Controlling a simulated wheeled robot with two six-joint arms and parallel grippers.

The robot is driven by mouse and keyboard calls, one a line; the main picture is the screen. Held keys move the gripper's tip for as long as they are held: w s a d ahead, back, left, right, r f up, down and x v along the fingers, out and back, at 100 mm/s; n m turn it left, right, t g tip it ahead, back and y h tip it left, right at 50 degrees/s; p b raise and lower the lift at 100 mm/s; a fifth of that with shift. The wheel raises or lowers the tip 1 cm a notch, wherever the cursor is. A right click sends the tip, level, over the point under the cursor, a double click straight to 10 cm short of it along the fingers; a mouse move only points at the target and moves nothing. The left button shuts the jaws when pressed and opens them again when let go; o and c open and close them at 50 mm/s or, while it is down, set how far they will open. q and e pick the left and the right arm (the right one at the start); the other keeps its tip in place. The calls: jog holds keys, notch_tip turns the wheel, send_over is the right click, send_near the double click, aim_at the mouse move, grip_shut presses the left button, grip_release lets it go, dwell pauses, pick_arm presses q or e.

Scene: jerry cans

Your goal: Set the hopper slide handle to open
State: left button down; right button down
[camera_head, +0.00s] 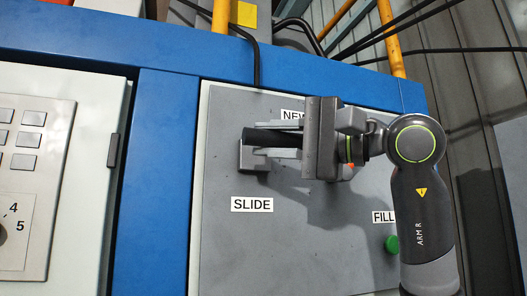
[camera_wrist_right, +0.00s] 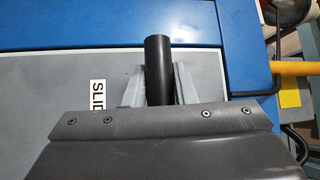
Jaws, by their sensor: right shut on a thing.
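The slide handle (camera_head: 262,137) is a dark bar on the grey panel, above the SLIDE label (camera_head: 252,205). In the right wrist view it is a black cylinder (camera_wrist_right: 159,68) between two grey fingers. My right gripper (camera_head: 274,141) reaches in from the right and is shut on the handle, with one finger above it and one below in the head view. The gripper body hides part of the handle and most of a label that starts with "NE" (camera_head: 291,116). My left gripper is not in view.
The grey panel (camera_head: 220,255) sits in a blue frame (camera_head: 160,190). A green button (camera_head: 392,244) is at lower right, under a FILL label (camera_head: 380,217) partly hidden by my arm. A white cabinet with a keypad (camera_head: 30,130) stands at left. Yellow pipes and black cables run above.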

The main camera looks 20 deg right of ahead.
jog(key=s, duration=0.4)
jog(key=c, duration=1.2)
grip_release()
jog(key=shift+w, duration=0.2)
jog(key=shift+d, duration=0.1)
jog(key=shift+s+d+f+b, duration=0.15)
jog(key=shift+s+d+b, duration=0.1)
jog(key=shift+b, duration=0.15)
jog(key=b+v, duration=0.5)
jog(key=v, duration=1.1)
jog(key=shift+s+d+b, duration=0.2)
jog(key=shift+s+b, duration=0.1)
jog(key=shift+b, duration=0.05)
jog(key=shift+w+a, duration=0.1)
